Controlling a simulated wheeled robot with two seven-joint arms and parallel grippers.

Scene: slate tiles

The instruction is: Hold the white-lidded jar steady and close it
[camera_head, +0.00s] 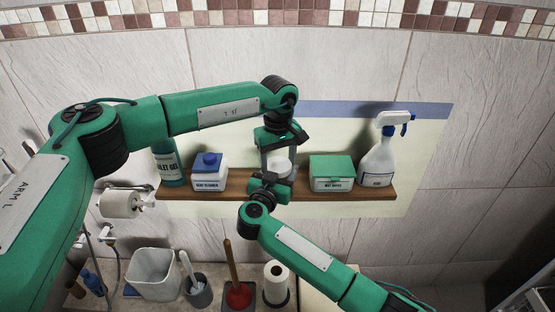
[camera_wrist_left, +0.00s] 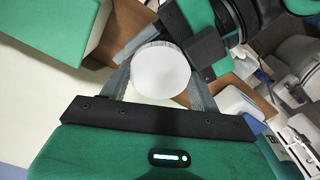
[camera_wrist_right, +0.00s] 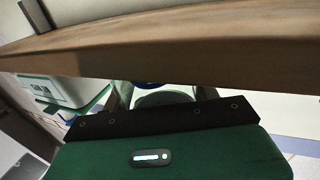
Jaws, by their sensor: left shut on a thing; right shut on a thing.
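The white-lidded jar (camera_head: 281,163) is at the middle of the wooden shelf, mostly hidden by my two grippers. My left gripper (camera_head: 277,152) comes down from above. In the left wrist view its fingers sit on either side of the round white lid (camera_wrist_left: 162,72), shut on it. My right gripper (camera_head: 270,182) reaches up from below and in front, shut on the jar body. In the right wrist view a dim rounded part of the jar (camera_wrist_right: 165,98) shows between the fingers, below the shelf edge. Whether the lid is seated on the jar cannot be told.
On the wooden shelf (camera_head: 225,194) stand a toilet gel bottle (camera_head: 167,165) and blue-capped cleaner (camera_head: 209,173) at left, a green-lidded wipes box (camera_head: 332,173) and spray bottle (camera_head: 379,160) at right. Below are a bin (camera_head: 153,272), brush, plunger (camera_head: 239,292) and paper roll (camera_head: 276,284).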

